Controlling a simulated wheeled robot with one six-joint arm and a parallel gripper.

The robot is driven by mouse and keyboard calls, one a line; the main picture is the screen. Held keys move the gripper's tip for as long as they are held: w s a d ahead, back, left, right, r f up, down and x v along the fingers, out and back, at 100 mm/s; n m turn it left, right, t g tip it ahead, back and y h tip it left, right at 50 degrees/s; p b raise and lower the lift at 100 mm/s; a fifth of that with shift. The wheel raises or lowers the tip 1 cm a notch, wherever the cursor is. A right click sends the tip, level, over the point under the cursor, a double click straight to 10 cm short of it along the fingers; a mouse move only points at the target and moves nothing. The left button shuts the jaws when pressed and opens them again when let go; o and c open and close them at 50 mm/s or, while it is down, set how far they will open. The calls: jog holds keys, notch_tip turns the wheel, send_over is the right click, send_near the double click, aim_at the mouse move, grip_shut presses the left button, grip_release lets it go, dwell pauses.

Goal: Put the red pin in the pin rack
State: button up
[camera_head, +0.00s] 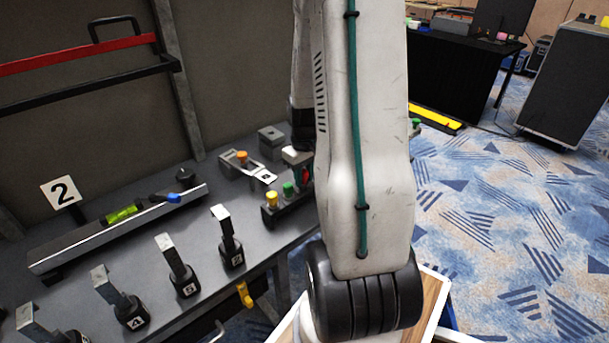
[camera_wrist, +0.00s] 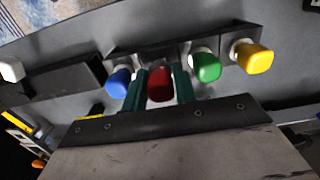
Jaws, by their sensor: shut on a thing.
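The red pin (camera_wrist: 160,84) is between the two dark green fingers of my gripper (camera_wrist: 160,88), which is shut on it. It is in line with the row of pins at the pin rack (camera_wrist: 185,45), between a blue pin (camera_wrist: 118,83) and a green pin (camera_wrist: 205,66); a yellow pin (camera_wrist: 245,56) is at the right end. I cannot tell how deep the red pin sits, as its lower end is hidden. In the head view the red pin (camera_head: 305,175) shows beside my arm, over the far end of the pin rack (camera_head: 290,211).
The rack stands on a grey bench near its right edge. A block with an orange knob (camera_head: 241,157) is behind it. Several numbered black holders (camera_head: 231,250) line the bench front. A long tray (camera_head: 110,238) holds a green-yellow vial (camera_head: 122,214) and a blue-tipped tool (camera_head: 166,197).

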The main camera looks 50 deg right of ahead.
jog(key=shift+f, duration=0.4)
jog(key=shift+f, duration=0.35)
jog(key=o, duration=1.4)
jog(key=shift+o, duration=0.8)
jog(key=shift+r, duration=3.45)
